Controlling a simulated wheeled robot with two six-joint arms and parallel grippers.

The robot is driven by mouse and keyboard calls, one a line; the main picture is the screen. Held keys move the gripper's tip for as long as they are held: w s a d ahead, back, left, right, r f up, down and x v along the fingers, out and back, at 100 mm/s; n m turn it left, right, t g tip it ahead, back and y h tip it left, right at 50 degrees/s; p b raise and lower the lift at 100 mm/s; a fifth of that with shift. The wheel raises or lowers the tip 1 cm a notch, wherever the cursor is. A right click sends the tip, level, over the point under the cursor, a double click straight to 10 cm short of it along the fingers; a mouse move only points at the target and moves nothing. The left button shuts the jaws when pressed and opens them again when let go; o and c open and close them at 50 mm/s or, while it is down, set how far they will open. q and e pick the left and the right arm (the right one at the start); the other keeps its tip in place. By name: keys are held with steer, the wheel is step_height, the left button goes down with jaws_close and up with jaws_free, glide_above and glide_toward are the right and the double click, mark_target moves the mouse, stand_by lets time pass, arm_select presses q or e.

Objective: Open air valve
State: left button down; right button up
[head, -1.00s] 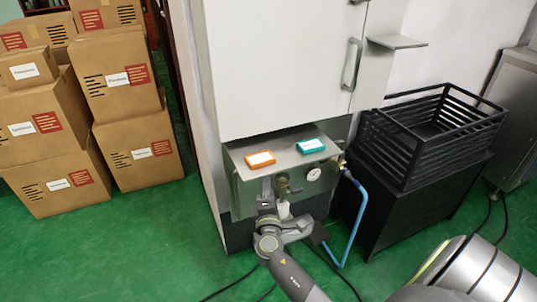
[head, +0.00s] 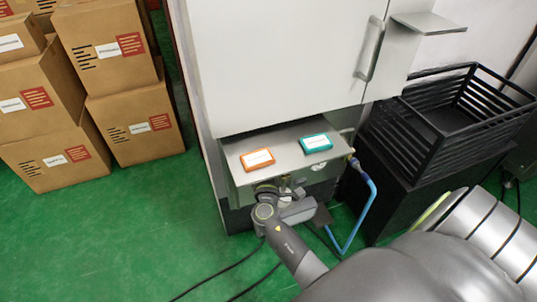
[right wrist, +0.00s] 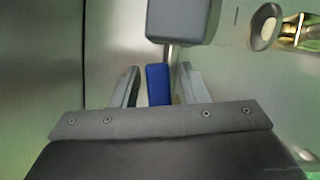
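The air valve's blue handle (right wrist: 158,85) shows in the right wrist view, below a grey block (right wrist: 183,20). My right gripper (right wrist: 160,84) has its fingers apart, one on each side of the blue handle, with a visible gap on the right side. In the head view my right gripper (head: 288,190) is at the front of the metal panel under the white cabinet. It hides the valve there. My left gripper is not in view.
An orange label (head: 257,160) and a teal label (head: 315,143) lie on the metal shelf (head: 285,148). A blue hose (head: 366,207) hangs right of the panel. A black crate (head: 450,118) stands further right. Cardboard boxes (head: 110,50) are stacked left.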

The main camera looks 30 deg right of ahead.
steer(key=shift+c, duration=0.4)
jaws_close()
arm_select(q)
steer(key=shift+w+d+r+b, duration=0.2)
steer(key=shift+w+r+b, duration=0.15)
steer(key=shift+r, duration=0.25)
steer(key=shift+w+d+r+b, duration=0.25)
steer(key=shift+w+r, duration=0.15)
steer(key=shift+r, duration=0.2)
arm_select(e)
steer(key=shift+f+m+g, duration=0.3)
steer(key=shift+f+m, duration=0.15)
steer(key=shift+m, duration=0.65)
steer(key=shift+o, duration=0.4)
jaws_free()
